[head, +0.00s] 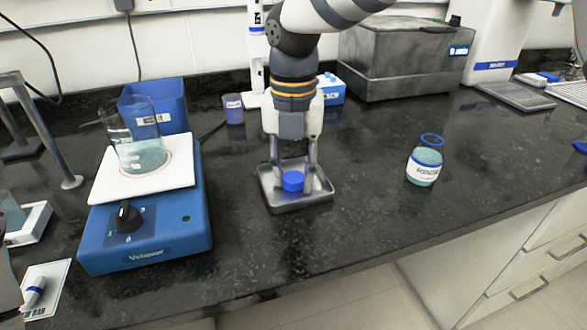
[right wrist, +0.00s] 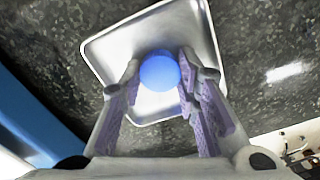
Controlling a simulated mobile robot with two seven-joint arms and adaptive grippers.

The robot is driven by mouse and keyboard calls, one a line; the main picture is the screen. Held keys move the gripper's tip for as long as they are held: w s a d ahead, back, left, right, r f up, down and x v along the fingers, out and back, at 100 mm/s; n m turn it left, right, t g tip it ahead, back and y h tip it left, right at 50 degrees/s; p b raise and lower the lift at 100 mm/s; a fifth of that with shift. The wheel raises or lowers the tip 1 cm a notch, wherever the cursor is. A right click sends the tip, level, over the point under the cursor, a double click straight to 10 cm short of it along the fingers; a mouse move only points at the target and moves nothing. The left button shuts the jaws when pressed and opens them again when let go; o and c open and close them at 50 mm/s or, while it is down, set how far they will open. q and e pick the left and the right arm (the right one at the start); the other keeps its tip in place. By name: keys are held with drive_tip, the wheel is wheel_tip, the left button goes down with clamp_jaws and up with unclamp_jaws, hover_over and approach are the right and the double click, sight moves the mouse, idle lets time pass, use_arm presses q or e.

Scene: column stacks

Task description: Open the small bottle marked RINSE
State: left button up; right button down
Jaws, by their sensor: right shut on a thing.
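My right gripper (head: 292,172) points down over a small metal tray (head: 322,194), shut on a round blue cap (head: 292,181). In the right wrist view the blue cap (right wrist: 159,70) sits between the fingertips, over the tray (right wrist: 100,50). I cannot tell whether the cap touches the tray floor. A small labelled bottle (head: 424,167) with teal contents stands upright to the right, with a blue ring (head: 432,139) at its top and no cap seen on it. Its label is too small to read.
A blue hotplate (head: 150,235) with a glass beaker (head: 145,155) is left of the tray. A blue bin (head: 165,100) and a small purple labelled container (head: 233,108) stand behind. A grey box (head: 400,60) is at the back. The counter between tray and bottle is clear.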

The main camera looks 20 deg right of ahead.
drive_tip(key=c, duration=1.2)
unclamp_jaws()
